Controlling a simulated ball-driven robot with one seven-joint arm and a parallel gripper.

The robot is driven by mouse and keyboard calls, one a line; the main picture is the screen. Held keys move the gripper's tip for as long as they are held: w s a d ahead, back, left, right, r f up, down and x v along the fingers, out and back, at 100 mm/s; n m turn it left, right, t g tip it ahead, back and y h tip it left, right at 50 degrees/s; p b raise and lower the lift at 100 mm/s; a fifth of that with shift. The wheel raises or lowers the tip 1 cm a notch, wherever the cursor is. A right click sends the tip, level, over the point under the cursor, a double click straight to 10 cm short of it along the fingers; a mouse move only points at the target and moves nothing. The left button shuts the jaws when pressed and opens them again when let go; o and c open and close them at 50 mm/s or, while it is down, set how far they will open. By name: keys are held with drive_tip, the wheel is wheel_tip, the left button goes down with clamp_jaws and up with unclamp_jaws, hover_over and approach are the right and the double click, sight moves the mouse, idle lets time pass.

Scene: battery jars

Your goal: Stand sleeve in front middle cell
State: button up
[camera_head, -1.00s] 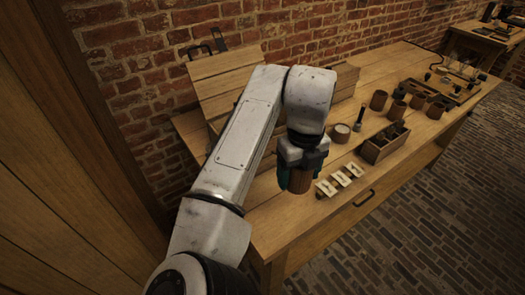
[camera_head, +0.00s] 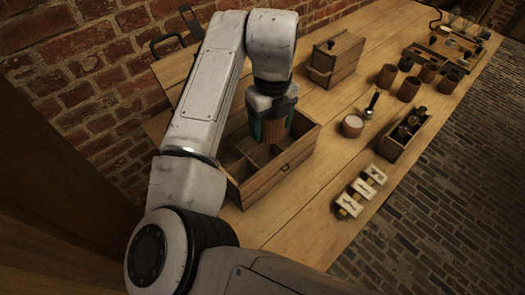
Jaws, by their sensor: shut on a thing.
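My gripper (camera_head: 273,138) is shut on a brown wooden sleeve (camera_head: 275,127), a short upright cylinder between its teal fingers. It holds the sleeve over the right part of an open wooden box (camera_head: 282,178) with dividers that form cells. The box stands on the bench left of centre, with a dark handle on its front wall. The left cells show and look empty. The gripper and sleeve hide part of the right cells. I cannot tell how far the sleeve's lower end is above or inside a cell.
A lidded wooden box (camera_head: 337,58) stands behind. To the right are a pale-topped cup (camera_head: 352,125), a dark-handled tool (camera_head: 371,105), a narrow tray (camera_head: 390,150) of dark jars and marked white cards (camera_head: 361,191). Several brown cylinders (camera_head: 409,89) stand farther back. Bare bench lies between.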

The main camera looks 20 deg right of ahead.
wheel_tip(320, 180, down, 9)
drive_tip(key=shift+f+p, duration=0.2)
drive_tip(key=shift+p, duration=0.45)
drive_tip(key=shift+f+b, duration=0.45)
drive_tip(key=shift+f, duration=0.25)
drive_tip(key=o, duration=1)
drive_tip(key=shift+s+f, duration=0.1)
drive_tip(key=shift+f, duration=0.1)
drive_tip(key=shift+a, duration=0.1)
drive_tip(key=shift+a+r+p, duration=0.1)
drive_tip(key=shift+r+p, duration=0.3)
drive_tip(key=shift+r, duration=0.15)
wheel_tip(320, 180, up, 13)
drive_tip(key=b, duration=0.1)
drive_tip(key=shift+d+f, duration=0.2)
